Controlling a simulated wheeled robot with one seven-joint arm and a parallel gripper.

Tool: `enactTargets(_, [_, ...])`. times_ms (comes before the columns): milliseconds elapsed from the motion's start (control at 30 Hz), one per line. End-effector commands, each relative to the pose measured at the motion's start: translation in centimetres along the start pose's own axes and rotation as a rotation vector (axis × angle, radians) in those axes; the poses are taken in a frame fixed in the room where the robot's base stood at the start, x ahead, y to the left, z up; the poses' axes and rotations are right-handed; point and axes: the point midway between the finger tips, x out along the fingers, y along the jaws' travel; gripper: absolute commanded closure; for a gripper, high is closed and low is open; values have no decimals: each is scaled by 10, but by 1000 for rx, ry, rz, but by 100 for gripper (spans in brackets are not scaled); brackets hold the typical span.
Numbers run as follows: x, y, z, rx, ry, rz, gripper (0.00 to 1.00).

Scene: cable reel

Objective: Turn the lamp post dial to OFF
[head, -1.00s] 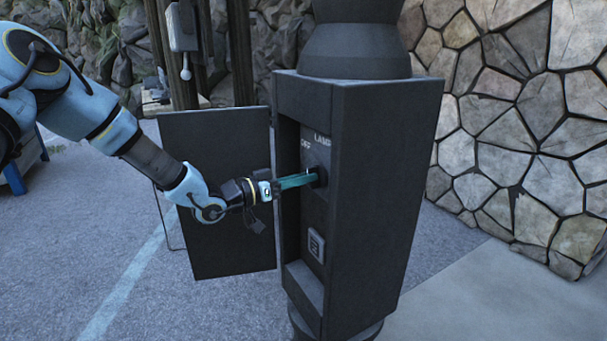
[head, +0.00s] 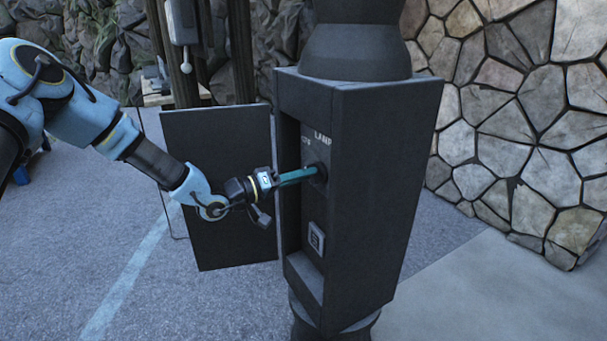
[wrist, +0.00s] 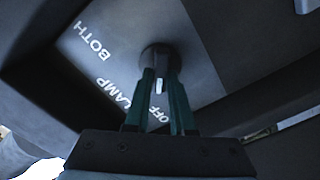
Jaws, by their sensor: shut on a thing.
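The lamp post (head: 380,190) stands upright with its door (head: 215,200) swung open to the left. The dial (wrist: 157,55) is a dark round knob on the panel inside; the head view shows it at the fingertips. BOTH, LAMP and OFF are printed around it. A white mark on the dial appears in the wrist view to point down toward OFF (wrist: 155,116), which is partly hidden behind the fingers. My gripper (head: 318,173) has its teal fingers shut on the dial; they straddle it in the wrist view (wrist: 161,75).
A square switch or outlet (head: 316,239) sits lower in the recess. The recess walls are close around my fingers. A stone wall (head: 520,130) stands behind at right. A grey box on a wooden post (head: 183,22) is at back left. Open pavement lies at lower left.

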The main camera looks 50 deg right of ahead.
Motion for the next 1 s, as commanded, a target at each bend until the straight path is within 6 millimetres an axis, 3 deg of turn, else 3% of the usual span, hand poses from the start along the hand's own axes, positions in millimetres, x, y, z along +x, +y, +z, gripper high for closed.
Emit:
enactTargets(433, [0,-1,0,-11,1,-1,100])
enactTargets(467, [0,-1,0,-11,1,-1,74])
enactTargets(700, [0,0,0,-10,1,-1,48])
enactTargets(1000, [-3,-1,0,-9,1,-1,48])
